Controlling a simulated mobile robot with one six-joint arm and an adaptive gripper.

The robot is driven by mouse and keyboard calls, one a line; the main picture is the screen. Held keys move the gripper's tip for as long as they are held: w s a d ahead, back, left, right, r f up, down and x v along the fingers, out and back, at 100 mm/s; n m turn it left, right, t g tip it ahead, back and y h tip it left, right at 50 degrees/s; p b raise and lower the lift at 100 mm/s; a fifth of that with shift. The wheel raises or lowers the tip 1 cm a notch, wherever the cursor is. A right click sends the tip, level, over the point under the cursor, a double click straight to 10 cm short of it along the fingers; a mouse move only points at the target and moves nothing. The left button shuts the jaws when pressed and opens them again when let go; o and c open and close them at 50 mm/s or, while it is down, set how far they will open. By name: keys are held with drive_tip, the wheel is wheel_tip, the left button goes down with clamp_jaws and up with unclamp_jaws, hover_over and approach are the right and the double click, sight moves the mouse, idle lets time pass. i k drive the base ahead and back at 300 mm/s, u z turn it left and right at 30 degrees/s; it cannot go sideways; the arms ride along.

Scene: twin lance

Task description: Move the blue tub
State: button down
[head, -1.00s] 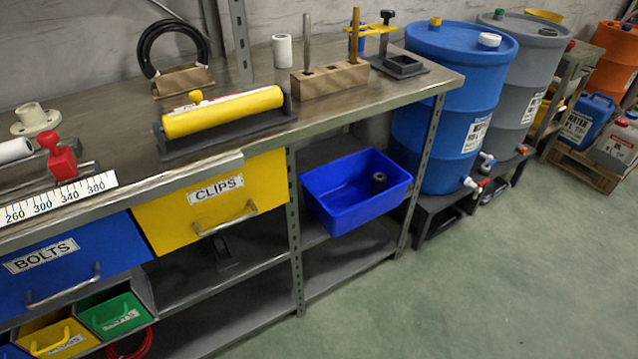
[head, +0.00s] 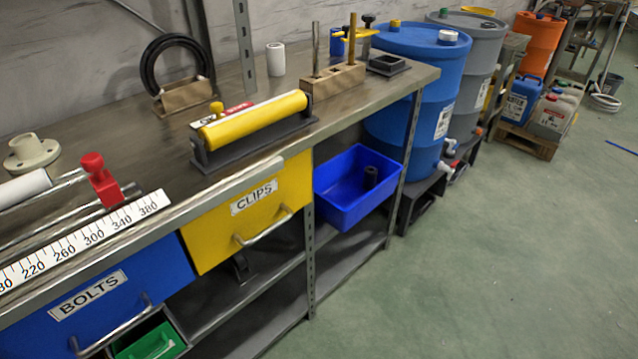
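The blue tub (head: 352,212) is an open rectangular bin in the head view, right of centre. It sits on the upper shelf under the workbench, right of the yellow CLIPS drawer (head: 262,215), and its front overhangs the shelf edge. My gripper is not in view.
The workbench (head: 150,187) carries a yellow roller (head: 255,120), a wooden block with rods (head: 333,82) and a red-clamped ruler rig (head: 100,180). Blue (head: 408,105) and grey drums stand beyond its right end. Green floor (head: 500,260) is clear at the right.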

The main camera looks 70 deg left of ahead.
sight(340, 199)
drive_tip(key=z, duration=0.25)
drive_tip(key=k, duration=0.15)
drive_tip(key=u, duration=2.75)
drive_tip(key=i, duration=0.5)
drive_tip(key=u, duration=0.15)
drive_tip(key=k, duration=0.35)
drive_tip(key=z, duration=0.05)
